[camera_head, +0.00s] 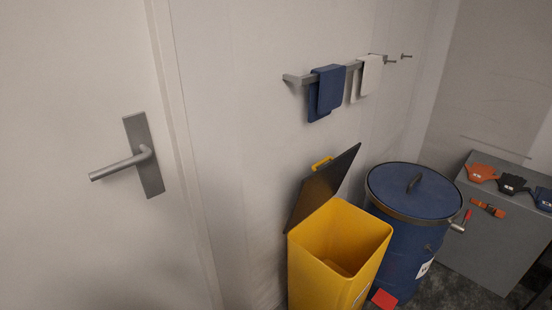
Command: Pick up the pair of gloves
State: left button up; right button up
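Several gloves lie in a row on the top of a grey cabinet at the right edge of the camera_head view. An orange glove (481,172) is at the left of the row. A dark glove (512,184) is beside it. Another dark glove (543,198) is partly cut off by the picture's right edge. I cannot tell which of them form a pair. Neither of my grippers is in view.
The grey cabinet (480,240) has an orange latch (488,209). Left of it stand a lidded blue drum (405,235) and an open yellow bin (335,255). Blue (327,92) and white (368,77) towels hang on a wall rail. A door handle (130,160) is at left.

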aim_at(481, 174)
jog(key=z, duration=1.1)
